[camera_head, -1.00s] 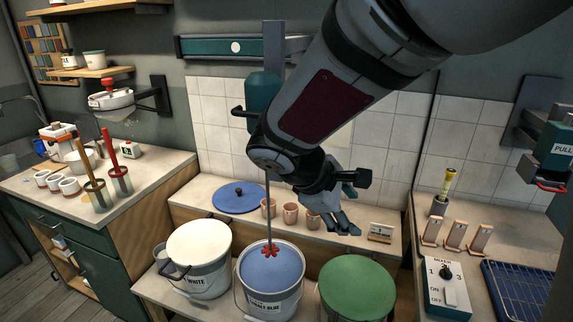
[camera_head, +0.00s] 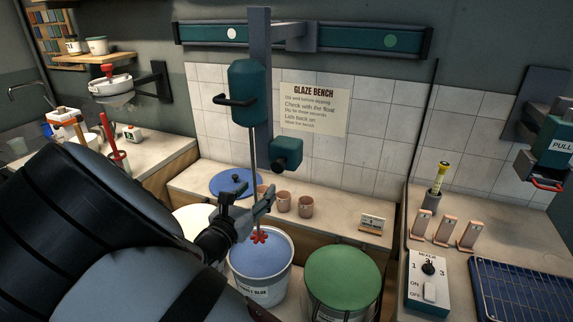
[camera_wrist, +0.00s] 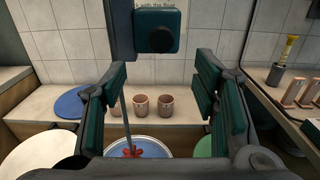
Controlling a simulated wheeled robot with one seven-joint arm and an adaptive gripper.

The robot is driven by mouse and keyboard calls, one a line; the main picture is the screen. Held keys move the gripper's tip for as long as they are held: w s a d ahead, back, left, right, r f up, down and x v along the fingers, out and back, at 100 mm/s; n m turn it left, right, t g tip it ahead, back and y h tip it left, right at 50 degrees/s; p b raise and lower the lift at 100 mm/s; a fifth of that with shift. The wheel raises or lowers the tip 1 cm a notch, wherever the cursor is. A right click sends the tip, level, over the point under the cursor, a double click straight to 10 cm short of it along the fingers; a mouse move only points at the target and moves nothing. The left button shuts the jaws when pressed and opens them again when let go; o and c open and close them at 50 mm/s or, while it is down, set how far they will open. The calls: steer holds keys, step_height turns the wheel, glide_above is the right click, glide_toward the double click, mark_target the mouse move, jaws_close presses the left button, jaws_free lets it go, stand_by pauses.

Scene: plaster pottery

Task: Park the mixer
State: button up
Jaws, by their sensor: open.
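The mixer has a teal motor head (camera_head: 249,92) with a dark handle (camera_head: 232,101), on a grey upright (camera_head: 261,50) hung from a wall rail (camera_head: 365,40). Its thin shaft (camera_head: 254,160) runs down to a red paddle (camera_head: 260,236) over the blue glaze bucket (camera_head: 262,272). I cannot tell if the paddle touches the glaze. A teal block with a dark knob (camera_head: 287,154) sits low on the upright; it also shows in the wrist view (camera_wrist: 158,32). My gripper (camera_head: 252,203) is open and empty, in front of the shaft and below the knob. The shaft shows between its fingers in the wrist view.
The rail has a white dot at left and a green dot at right. A green-lidded bucket (camera_head: 343,275) stands right of the blue one, a white one (camera_head: 193,220) left, partly hidden. Several cups (camera_head: 284,202) stand behind. A mixer switch box (camera_head: 428,283) sits on the right counter.

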mark_target(276, 168)
steer(key=x, duration=1.3)
steer(key=shift+w+d+p, duration=0.15)
steer(key=shift+w+p, duration=0.1)
steer(key=shift+p, duration=0.1)
jaws_close()
